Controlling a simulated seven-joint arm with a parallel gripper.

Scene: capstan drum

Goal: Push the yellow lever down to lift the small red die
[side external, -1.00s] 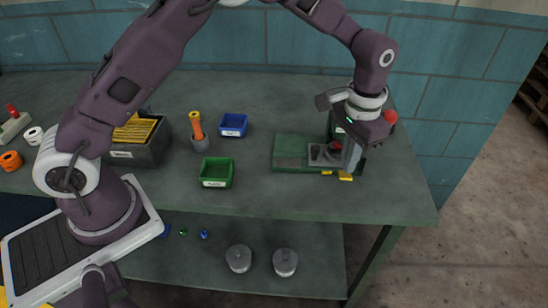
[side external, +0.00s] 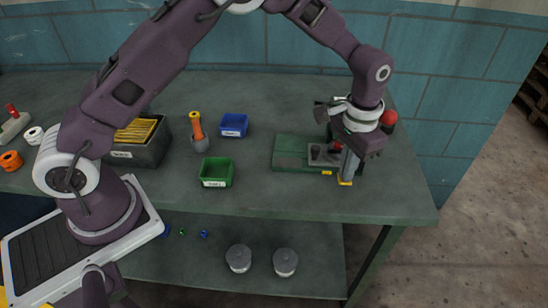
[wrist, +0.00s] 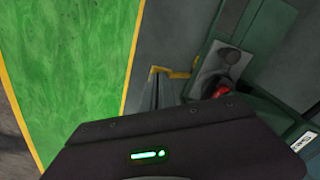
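A green press-like fixture (side external: 291,152) lies at the right of the bench, with a grey block on it. The yellow lever (side external: 345,181) shows at the fixture's front edge, and as a yellow angled strip in the wrist view (wrist: 176,74). My gripper (side external: 347,177) points down with its fingertips at the lever; they seem to touch it. The fingers look shut together, with nothing between them. A small red part, probably the die (side external: 337,146), sits by the grey block, partly hidden by my gripper; it also shows in the wrist view (wrist: 222,90).
A red round knob (side external: 389,117) stands behind my gripper. The bench front right of the green bin is clear.

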